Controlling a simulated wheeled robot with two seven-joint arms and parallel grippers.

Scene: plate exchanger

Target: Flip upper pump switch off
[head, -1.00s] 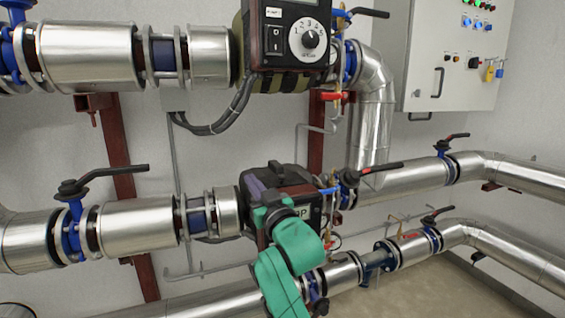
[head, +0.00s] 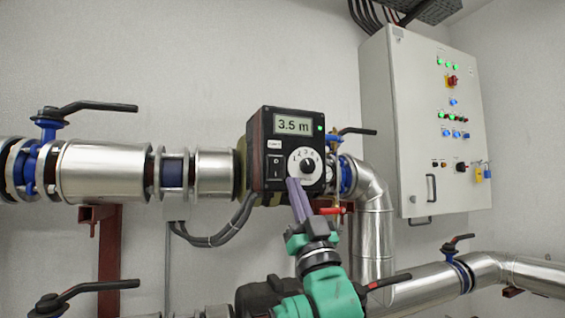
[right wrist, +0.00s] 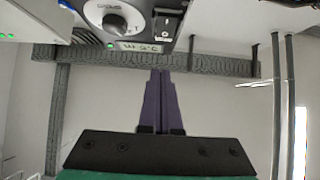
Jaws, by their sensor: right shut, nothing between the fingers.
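The upper pump (head: 256,148) is a dark box with a lit display (head: 293,125) reading 3.5 m. Its black rocker switch (head: 275,166), marked O above and I below, sits left of the round white dial (head: 306,165). My right gripper (head: 293,182) has its purple fingers shut and empty. In the head view its tips overlap the pump's lower front, below and right of the switch; contact cannot be told. In the right wrist view the pump's face is upside down, with the dial (right wrist: 115,23) showing above the fingertips (right wrist: 160,72). My left gripper is not in view.
A red-handled valve (head: 332,211) and a black lever valve (head: 352,132) stand right of the pump. Black cables (head: 225,232) hang at its lower left. A control cabinet (head: 410,130) is on the right wall. The lower pump (head: 258,296) is partly behind my right arm.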

